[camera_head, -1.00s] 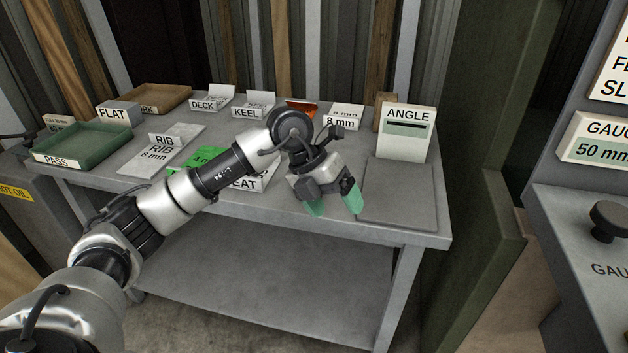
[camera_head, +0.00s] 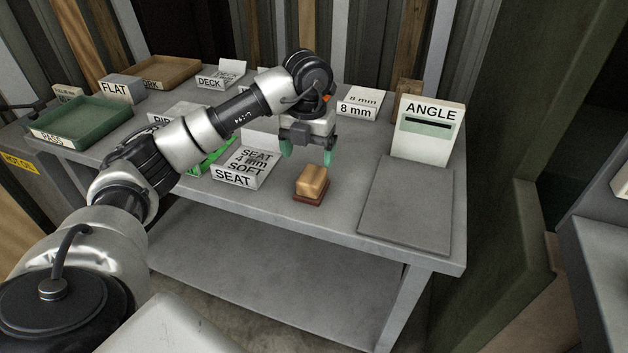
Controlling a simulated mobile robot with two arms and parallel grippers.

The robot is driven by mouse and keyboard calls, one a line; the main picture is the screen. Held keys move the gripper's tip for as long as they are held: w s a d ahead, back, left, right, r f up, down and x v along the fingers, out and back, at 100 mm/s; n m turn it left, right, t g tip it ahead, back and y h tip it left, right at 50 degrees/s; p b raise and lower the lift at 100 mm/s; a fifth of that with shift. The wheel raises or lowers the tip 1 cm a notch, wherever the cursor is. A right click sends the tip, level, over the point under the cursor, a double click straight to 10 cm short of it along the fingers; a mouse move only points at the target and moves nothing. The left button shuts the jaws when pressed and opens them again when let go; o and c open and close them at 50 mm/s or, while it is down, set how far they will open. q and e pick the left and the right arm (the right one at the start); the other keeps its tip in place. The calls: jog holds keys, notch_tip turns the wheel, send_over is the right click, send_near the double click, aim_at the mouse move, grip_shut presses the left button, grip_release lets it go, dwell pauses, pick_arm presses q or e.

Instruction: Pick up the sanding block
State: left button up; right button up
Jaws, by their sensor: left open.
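The sanding block (camera_head: 311,182) is a small tan block on a reddish-brown base. It rests on the grey workbench (camera_head: 300,222), right of the SEAT box. My left gripper (camera_head: 307,156) is open and points down, with green fingertips apart and nothing between them. In the picture it shows just above and behind the block, apart from it. The height of the fingertips above the bench is hard to tell. My right gripper is not in view.
The white SEAT box (camera_head: 240,168) stands close left of the block. A flat grey plate (camera_head: 405,205) and the ANGLE box (camera_head: 427,133) are to the right. A green PASS tray (camera_head: 80,122) and brown tray (camera_head: 165,72) are at the left. The bench front is clear.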

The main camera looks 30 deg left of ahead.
aim_at(312, 174)
pick_arm(q)
jog(key=shift+f, duration=0.7)
jog(key=f, duration=0.5)
jog(key=shift+w+d+f, duration=0.1)
jog(key=shift+w+d, duration=0.15)
jog(key=shift+w, duration=0.05)
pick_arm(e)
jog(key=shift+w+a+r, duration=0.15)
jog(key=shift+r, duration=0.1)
pick_arm(q)
jog(key=shift+c, duration=0.2)
jog(key=c, duration=1)
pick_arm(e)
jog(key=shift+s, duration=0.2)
